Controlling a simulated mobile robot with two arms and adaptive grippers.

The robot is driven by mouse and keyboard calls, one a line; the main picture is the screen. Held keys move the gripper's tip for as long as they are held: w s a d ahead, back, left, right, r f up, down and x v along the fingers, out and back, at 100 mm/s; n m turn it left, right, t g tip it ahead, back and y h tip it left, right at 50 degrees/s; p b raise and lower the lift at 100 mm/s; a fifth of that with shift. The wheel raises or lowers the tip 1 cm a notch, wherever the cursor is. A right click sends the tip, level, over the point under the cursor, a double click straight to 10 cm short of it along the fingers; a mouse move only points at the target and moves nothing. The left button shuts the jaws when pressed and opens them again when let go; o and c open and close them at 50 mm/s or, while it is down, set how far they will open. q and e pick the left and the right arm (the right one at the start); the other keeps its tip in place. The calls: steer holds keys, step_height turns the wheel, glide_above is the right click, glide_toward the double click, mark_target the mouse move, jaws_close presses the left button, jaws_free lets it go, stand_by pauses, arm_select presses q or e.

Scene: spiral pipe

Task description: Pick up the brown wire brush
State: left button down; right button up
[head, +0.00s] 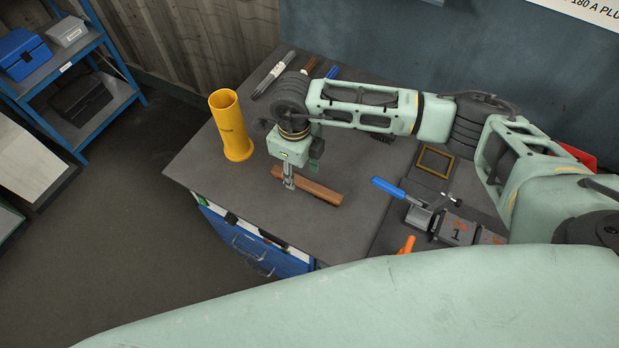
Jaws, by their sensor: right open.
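A long brown bar-shaped piece (318,191), which looks like the brown wire brush, lies on the grey tabletop (215,176) near its front. Its bristles cannot be made out. My right gripper (289,183) points down at the left part of this piece, with its fingers in front of or around it; I cannot tell whether they touch it. The gripper is open. Another small brown item (311,64) lies at the back of the table, partly hidden by my right arm. My left gripper is not in view.
A yellow cylinder (231,128) stands upright on the table's left side. A grey marker-like item (273,74) lies at the back. A blue-handled clamp (405,193), an orange item (407,245) and a brown frame (435,161) are on the right. Bare tabletop lies left of the gripper.

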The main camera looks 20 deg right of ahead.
mark_target(299, 179)
steer(key=shift+s+d+f+p, duration=0.1)
steer(key=shift+f+p, duration=0.7)
steer(key=shift+p, duration=0.05)
steer(key=shift+f+p, duration=0.35)
steer(key=shift+f, duration=0.45)
steer(key=shift+w+d+f, duration=0.1)
steer(key=shift+w+f, duration=0.1)
steer(key=shift+f, duration=0.3)
steer(key=shift+w+f, duration=0.2)
steer(key=shift+f, duration=0.3)
steer(key=shift+s, duration=0.1)
steer(key=shift+f, duration=0.1)
steer(key=c, duration=0.8)
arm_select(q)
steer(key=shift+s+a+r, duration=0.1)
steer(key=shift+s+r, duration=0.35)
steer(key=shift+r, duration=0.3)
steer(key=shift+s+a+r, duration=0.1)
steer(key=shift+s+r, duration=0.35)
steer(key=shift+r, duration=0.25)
arm_select(e)
jaws_close()
